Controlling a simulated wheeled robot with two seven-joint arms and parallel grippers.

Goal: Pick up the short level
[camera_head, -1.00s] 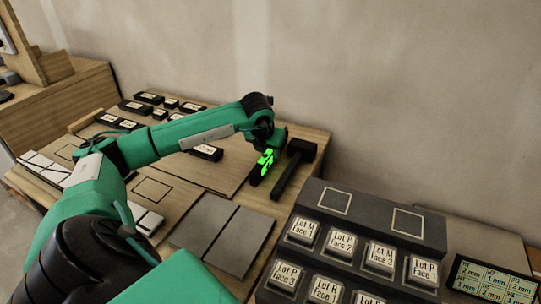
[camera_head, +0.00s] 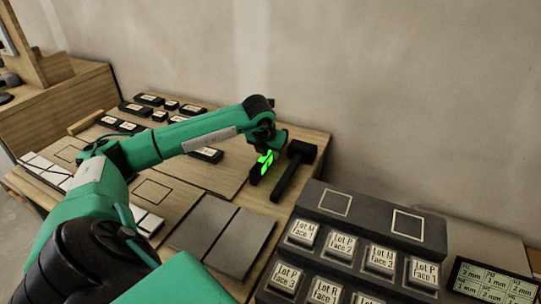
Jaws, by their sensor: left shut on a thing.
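The short level (camera_head: 257,173) is a small dark bar with bright green on it, at the far right part of the wooden worktop. My left gripper (camera_head: 266,153) is over it, pointing down, and is shut on it. The gripper and wrist hide the level's upper part. I cannot tell whether the level still touches the worktop. My right gripper is not in view.
A black mallet (camera_head: 291,172) lies close to the right of the level. Grey tiles (camera_head: 222,232) lie in front. A dark rack with labelled blocks (camera_head: 380,258) stands at the right front. Several small labelled black boxes (camera_head: 150,99) sit at the back left.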

